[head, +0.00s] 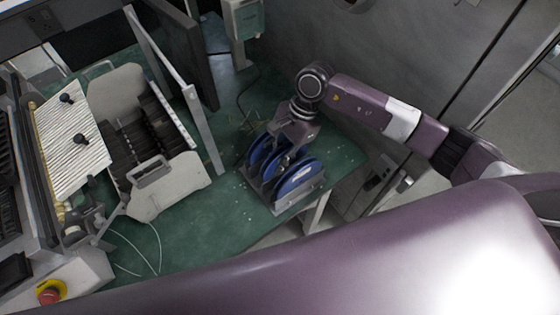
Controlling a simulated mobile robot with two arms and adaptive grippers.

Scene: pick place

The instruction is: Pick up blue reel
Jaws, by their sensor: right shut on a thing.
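Several blue reels stand upright side by side in a grey holder (278,205) near the right edge of the green table. The front blue reel (299,177) shows its label most clearly, and another blue reel (260,148) stands behind it to the left. My right gripper (282,153) reaches down from above among the reels and is shut on a blue reel. The fingertips are partly hidden between the reels, so I cannot tell exactly how they sit on it. The held reel appears to be still in the holder. My left gripper is not in view.
A grey machine (165,190) with dark slots stands to the left, beside an upright panel (205,130). A red emergency button (50,292) is at the lower left. A wall stands behind my right arm.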

